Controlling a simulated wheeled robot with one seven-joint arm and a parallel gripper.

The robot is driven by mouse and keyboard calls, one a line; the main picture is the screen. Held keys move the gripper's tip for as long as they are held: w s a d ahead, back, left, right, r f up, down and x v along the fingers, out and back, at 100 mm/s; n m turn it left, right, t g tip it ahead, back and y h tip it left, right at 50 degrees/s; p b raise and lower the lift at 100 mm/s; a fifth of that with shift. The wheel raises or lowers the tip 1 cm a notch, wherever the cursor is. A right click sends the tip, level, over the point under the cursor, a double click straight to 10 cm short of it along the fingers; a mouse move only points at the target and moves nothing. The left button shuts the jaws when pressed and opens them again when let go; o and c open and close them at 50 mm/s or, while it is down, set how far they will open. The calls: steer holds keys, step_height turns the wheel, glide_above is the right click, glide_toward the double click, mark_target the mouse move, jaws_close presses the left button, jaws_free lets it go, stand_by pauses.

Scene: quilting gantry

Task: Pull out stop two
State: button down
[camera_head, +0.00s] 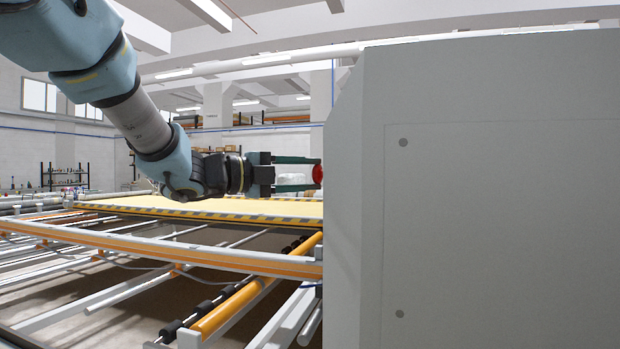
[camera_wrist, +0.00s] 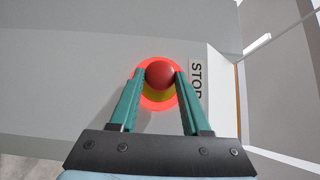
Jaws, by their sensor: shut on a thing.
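A red round stop button (camera_wrist: 160,74) sits on the grey panel in the wrist view, with a yellow collar and a glowing red ring around it. A white label (camera_wrist: 197,80) reading "STOP" is to its right; its lower end is partly hidden. My gripper (camera_wrist: 159,77) has its two green fingers on either side of the red button head and is shut on it. In the head view the red button (camera_head: 317,174) shows at the left edge of the grey cabinet, between the fingertips of my gripper (camera_head: 314,174).
The large grey cabinet (camera_head: 490,190) fills the right of the head view. The quilting frame (camera_head: 150,249) with rails, an orange roller (camera_head: 228,308) and a yellow bed (camera_head: 200,205) stretches below my arm. Shelves (camera_head: 66,177) stand far back.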

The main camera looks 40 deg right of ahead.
steer(key=shift+w+a, duration=0.35)
steer(key=shift+w, duration=0.25)
steer(key=c, duration=0.6)
jaws_free()
steer(key=shift+w+a, duration=0.1)
steer(key=shift+o, duration=1.2)
steer(key=b+v, duration=0.4)
steer(key=v, duration=0.6)
steer(key=shift+a+b, duration=0.3)
steer(key=shift+a, duration=0.05)
